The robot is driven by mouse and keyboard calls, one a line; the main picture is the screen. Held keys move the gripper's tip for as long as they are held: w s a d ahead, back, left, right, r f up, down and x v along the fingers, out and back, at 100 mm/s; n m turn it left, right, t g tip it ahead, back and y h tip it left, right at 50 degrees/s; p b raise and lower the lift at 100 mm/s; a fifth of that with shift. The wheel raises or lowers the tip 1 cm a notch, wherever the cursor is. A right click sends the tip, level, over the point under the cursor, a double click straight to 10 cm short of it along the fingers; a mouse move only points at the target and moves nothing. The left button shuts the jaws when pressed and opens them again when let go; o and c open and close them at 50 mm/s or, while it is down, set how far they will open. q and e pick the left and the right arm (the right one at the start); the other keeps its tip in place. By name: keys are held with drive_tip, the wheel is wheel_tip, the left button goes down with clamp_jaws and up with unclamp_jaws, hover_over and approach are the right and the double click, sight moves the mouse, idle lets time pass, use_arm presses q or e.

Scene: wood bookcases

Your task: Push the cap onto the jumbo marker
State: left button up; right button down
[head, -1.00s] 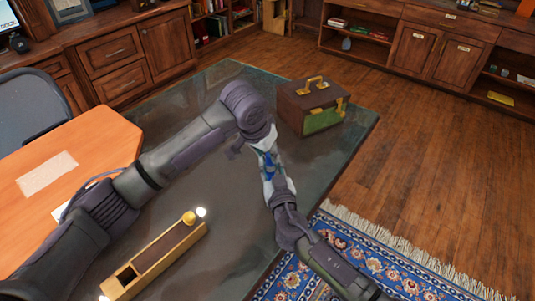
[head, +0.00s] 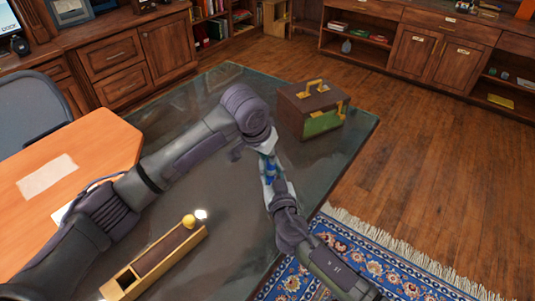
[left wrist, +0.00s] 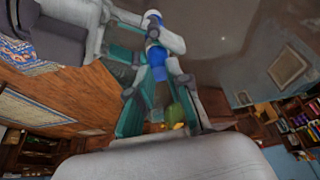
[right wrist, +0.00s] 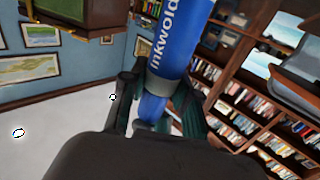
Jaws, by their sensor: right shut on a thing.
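The jumbo marker (right wrist: 177,40) is a thick blue cylinder with white lettering. My right gripper (right wrist: 155,98) is shut on it, and it points up and away in the right wrist view. In the head view my right gripper (head: 280,196) is just below my left gripper (head: 264,146), with blue (head: 270,172) between them. In the left wrist view a blue piece (left wrist: 157,66) lies between the fingers of my left gripper (left wrist: 158,85), with white and more blue beyond it. Whether these fingers press on it is unclear. I cannot tell the cap from the marker there, or whether they touch.
A dark box (head: 311,108) with a green side and brass handle stands on the dark table (head: 330,165) behind the grippers. A long wooden tray (head: 155,262) with a yellow knob lies at the front. A patterned rug (head: 370,262) is right of the table.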

drive_tip(key=shift+r, duration=0.1)
use_arm(q)
drive_tip(key=v, duration=0.4)
drive_tip(key=shift+f, duration=0.1)
use_arm(e)
drive_tip(key=c, duration=0.8)
unclamp_jaws()
drive_tip(key=shift+o, duration=0.2)
drive_tip(key=v, duration=1.2)
use_arm(q)
drive_tip(key=shift+f, duration=0.1)
